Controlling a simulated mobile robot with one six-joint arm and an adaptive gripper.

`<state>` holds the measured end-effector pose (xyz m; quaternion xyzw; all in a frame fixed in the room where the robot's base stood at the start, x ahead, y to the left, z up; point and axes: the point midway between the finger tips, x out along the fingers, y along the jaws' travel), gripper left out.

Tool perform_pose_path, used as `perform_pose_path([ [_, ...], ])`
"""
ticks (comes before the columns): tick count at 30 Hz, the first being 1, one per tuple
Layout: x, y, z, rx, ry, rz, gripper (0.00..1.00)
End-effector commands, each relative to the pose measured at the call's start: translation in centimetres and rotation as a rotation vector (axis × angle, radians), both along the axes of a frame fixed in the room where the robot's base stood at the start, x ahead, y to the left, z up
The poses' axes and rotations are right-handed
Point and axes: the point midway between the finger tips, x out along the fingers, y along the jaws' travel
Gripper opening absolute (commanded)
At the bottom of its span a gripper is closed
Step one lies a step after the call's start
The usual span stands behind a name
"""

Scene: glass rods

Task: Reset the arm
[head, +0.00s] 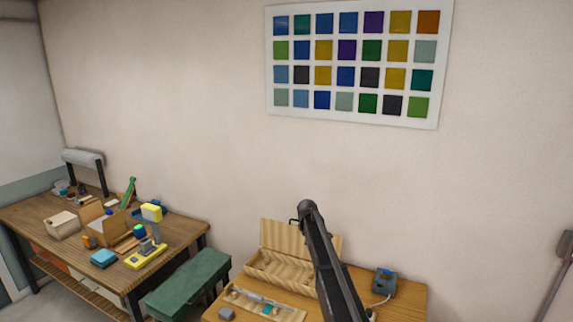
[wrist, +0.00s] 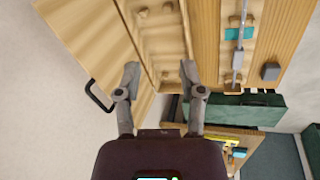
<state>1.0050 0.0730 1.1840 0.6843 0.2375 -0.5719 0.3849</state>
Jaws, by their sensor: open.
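My gripper (wrist: 160,75) is open in the wrist view, its two grey fingers apart with nothing between them. Beyond the fingertips is an open wooden box (wrist: 172,50) with a wavy inside, its lid with a dark handle standing up to the left. In the head view the box (head: 252,282) stands on a wooden table, partly hidden by my dark arm. A thin glass rod (head: 262,299) lies along a wooden rack in front of the box. The rod (wrist: 241,40) also shows at the upper right of the wrist view, beside a teal patch (wrist: 238,34).
A small grey block (head: 226,313) and a blue-grey device (head: 384,280) with a cable sit on the table. A green bench (head: 190,283) stands left of it. Farther left is a cluttered workbench (head: 190,230). A colour chart (head: 352,65) hangs on the wall.

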Motion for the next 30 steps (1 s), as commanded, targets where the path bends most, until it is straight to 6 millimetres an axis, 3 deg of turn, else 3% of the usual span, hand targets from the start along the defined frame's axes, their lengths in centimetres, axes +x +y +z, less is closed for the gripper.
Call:
perform_pose_path([
  [1,-2.5,-0.6,-1.1,0.009,0.006,-0.030,0.51],
  [12,-19.1,-4.2,-6.7,0.103,0.058,-0.348,0.51],
  [24,-36.9,-6.6,-12.4,0.181,0.124,-0.699,0.51],
  [30,-43.8,-7.2,-14.4,0.205,0.151,-0.842,0.51],
])
